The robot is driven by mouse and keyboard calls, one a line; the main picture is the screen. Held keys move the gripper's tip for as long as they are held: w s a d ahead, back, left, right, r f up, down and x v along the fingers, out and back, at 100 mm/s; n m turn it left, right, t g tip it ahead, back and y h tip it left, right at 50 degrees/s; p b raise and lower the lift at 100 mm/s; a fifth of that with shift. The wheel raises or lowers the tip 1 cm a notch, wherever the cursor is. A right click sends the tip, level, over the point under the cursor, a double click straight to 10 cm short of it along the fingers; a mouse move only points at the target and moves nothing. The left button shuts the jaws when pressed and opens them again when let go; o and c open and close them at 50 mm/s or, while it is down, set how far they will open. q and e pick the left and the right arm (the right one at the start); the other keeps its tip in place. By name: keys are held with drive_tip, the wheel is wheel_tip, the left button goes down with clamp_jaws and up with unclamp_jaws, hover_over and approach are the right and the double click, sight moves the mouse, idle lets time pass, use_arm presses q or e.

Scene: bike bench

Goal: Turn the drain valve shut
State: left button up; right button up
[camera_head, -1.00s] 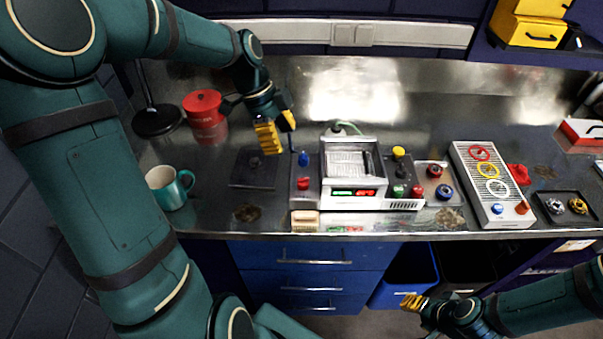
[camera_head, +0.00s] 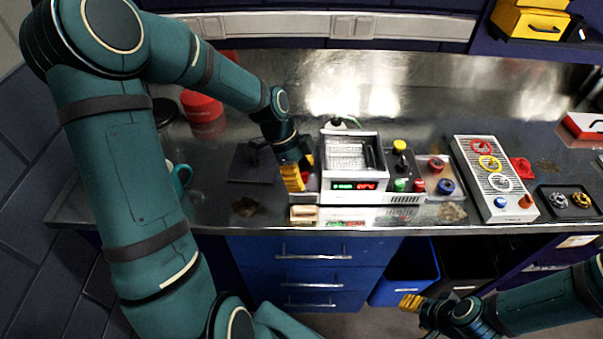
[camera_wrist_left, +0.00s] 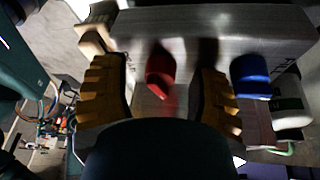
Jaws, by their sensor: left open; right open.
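The white bench machine (camera_head: 352,198) with a lit green and red display stands in the middle of the bench. My left gripper (camera_head: 294,183) is at the machine's left side and hides these handles in the head view. Its yellow fingers (camera_wrist_left: 160,88) are open on either side of the red handle, apart from it. My right gripper (camera_head: 408,301) is open and empty, low in front of the bench.
A red can (camera_head: 203,107) and a teal mug (camera_head: 182,178), partly behind my left arm, stand at left. Knobs (camera_head: 445,187) and a panel with coloured rings (camera_head: 492,175) are at right.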

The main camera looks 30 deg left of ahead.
use_arm(q)
clamp_jaws()
